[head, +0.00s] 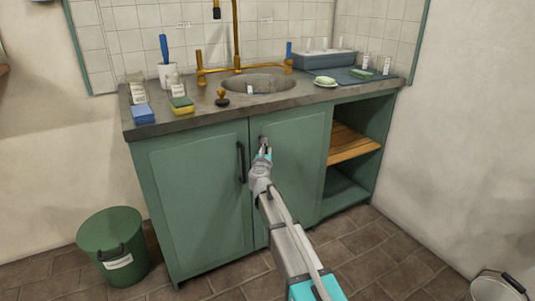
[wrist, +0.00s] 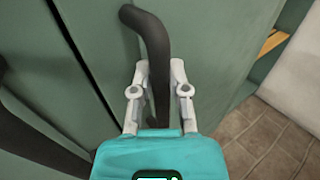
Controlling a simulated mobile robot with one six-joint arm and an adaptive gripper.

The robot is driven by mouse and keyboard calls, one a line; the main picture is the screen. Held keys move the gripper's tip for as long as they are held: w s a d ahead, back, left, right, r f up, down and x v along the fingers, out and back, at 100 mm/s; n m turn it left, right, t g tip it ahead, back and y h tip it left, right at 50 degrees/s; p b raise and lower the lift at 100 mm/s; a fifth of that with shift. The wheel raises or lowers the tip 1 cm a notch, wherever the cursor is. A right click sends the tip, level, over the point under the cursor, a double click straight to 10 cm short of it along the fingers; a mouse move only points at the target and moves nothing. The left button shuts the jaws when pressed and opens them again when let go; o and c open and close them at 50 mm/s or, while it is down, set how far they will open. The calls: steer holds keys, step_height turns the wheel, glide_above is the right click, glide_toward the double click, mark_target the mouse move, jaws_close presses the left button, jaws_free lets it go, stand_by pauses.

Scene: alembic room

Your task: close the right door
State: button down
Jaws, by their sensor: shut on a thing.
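The right door (head: 292,165) is a green panel on the sink cabinet, beside the left door (head: 200,195). It looks about flush with the cabinet front; a dark gap runs between the doors in the wrist view, and I cannot tell if it is fully shut. My gripper (head: 265,152) is at the upper left of the right door, shut on its dark handle. In the wrist view, the handle (wrist: 147,30) curves up and left, and its shaft passes between the fingers of my gripper (wrist: 160,75). The handle's lower part is hidden.
The stone counter (head: 185,128) with a sink (head: 258,84) lies above the doors. An open shelf bay with wooden slats (head: 350,143) is right of the door. A green bin (head: 113,245) stands at left, a metal bucket (head: 495,288) at lower right. Tiled floor in front is clear.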

steer(key=shift+w+a, duration=0.2)
steer(key=shift+a, duration=0.3)
steer(key=c, duration=0.6)
jaws_free()
steer(key=shift+c, duration=0.2)
steer(key=shift+o, duration=0.2)
steer(key=shift+d, duration=0.1)
steer(key=shift+d, duration=0.15)
steer(key=s, duration=1.2)
